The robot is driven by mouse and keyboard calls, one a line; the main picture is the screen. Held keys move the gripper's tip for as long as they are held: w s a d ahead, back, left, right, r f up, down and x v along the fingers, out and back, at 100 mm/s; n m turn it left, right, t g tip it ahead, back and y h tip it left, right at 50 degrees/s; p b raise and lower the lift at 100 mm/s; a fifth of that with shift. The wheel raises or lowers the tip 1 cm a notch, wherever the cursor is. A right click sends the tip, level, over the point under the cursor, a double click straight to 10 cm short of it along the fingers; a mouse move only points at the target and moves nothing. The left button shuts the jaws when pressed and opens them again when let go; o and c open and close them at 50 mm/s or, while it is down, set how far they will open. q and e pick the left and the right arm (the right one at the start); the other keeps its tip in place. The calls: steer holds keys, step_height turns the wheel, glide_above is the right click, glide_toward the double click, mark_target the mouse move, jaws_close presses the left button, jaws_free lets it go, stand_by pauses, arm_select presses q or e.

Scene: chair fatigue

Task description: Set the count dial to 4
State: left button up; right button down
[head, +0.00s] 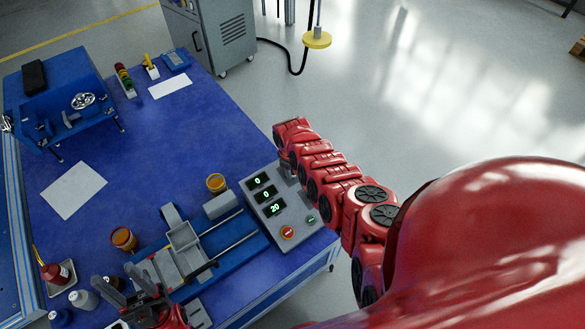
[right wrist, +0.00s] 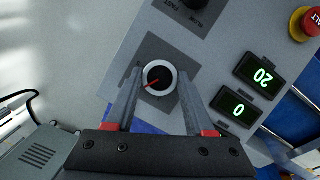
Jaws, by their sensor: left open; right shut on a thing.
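The grey control box (head: 290,218) stands at the right edge of the blue table, with green displays reading 0, 0 and 20. In the right wrist view a round dial (right wrist: 159,77) with a pale rim, dark centre and red pointer sits on a dark square plate. Its pointer aims to the lower left. My right gripper (right wrist: 157,80) is shut on this dial, one finger on each side; its label cannot be read. The 0 display (right wrist: 236,105) and the 20 display (right wrist: 259,75) are beside it. My left gripper (head: 120,284) is open and empty at the lower left.
A second dark knob (right wrist: 196,3) and a red stop button (right wrist: 305,24) are on the box. A grey-and-blue fixture with rods (head: 188,250) lies between my left gripper and the box. Orange cups (head: 124,239) stand nearby.

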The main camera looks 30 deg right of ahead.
steer(key=shift+c, duration=1.3)
jaws_free()
steer(key=shift+r, duration=0.1)
steer(key=shift+r+p, duration=0.5)
steer(key=shift+r, duration=0.1)
steer(key=shift+s+a+r+p, duration=0.1)
steer(key=shift+a+r+p, duration=0.05)
steer(key=shift+r+p, duration=0.35)
steer(key=shift+s+a+r+p, duration=0.1)
steer(key=shift+r+p, duration=0.2)
steer(key=shift+r, duration=0.6)
step_height(320, 180, up, 13)
steer(key=s+a+b, duration=0.1)
steer(key=shift+s+a, duration=0.25)
steer(key=shift+a, duration=0.15)
